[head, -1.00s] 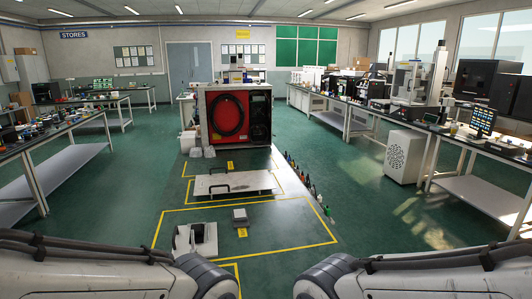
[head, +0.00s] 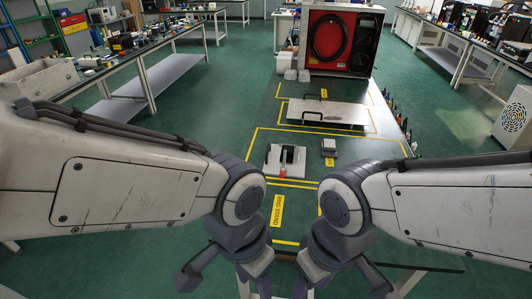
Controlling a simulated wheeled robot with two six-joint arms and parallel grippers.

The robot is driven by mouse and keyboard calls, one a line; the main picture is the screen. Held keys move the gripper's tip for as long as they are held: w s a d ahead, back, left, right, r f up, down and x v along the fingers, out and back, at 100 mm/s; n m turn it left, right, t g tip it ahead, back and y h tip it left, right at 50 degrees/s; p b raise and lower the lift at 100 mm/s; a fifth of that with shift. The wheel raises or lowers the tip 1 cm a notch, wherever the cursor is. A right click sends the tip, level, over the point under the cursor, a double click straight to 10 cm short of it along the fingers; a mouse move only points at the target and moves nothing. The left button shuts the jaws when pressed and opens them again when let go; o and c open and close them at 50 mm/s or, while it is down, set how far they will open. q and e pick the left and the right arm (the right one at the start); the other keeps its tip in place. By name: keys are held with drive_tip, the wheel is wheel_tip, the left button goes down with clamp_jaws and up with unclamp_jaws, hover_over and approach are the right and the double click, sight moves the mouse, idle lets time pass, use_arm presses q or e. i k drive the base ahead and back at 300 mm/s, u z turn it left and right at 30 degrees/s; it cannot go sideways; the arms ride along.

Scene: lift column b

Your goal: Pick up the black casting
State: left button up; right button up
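A small black piece (head: 289,155), which looks like the black casting, stands in a pale grey holder (head: 271,158) in the head view. They are near the middle, on a dark marked surface. A small red patch shows at the holder's front. My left gripper (head: 228,283) and my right gripper (head: 345,283) hang at the bottom of the view, nearer to me than the holder and apart from it. Their fingertips are cut off by the lower edge, so their opening and anything between them are hidden.
A small grey block (head: 328,146) lies right of the holder. A pale plate (head: 325,112) with dark handles lies behind it. A red-faced cabinet (head: 341,38) stands at the back. Small bottles (head: 399,118) line the right edge. Yellow lines mark the surface.

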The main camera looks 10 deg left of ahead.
sight(290, 149)
drive_tip(key=u, duration=0.4)
drive_tip(key=k, duration=1)
drive_tip(key=u, duration=1.15)
drive_tip(key=i, duration=2.8)
drive_tip(key=z, duration=0.4)
drive_tip(key=i, duration=1.3)
drive_tip(key=z, duration=1.8)
drive_tip(key=i, duration=1.05)
drive_tip(key=z, duration=0.8)
